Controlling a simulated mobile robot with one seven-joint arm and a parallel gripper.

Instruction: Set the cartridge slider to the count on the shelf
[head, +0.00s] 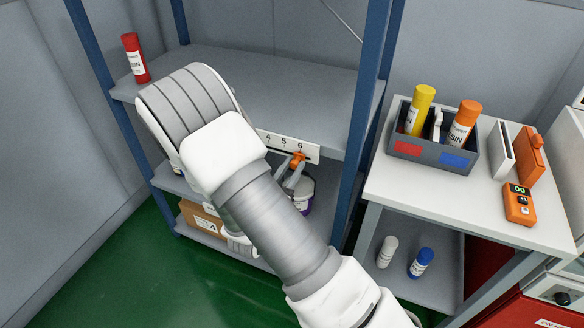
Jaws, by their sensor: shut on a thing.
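A single red cartridge (134,57) stands upright at the left end of the shelf's top board (280,85). A white scale strip (311,151) is fixed on that board's front edge. The numbers 4, 5 and 6 show on it; its left part is hidden behind my arm. The orange slider knob (299,157) sits just below the 6. My gripper (296,169) is shut on the knob, reaching it from below and in front; the fingers are small and partly hidden by my arm.
A cardboard box (203,220) and a purple-and-white tub (304,196) are on lower boards. Right of the blue post (366,95), a table (400,188) bears a dark bin (430,155) with yellow and orange cartridges, and an orange device (519,204). Bottles stand below.

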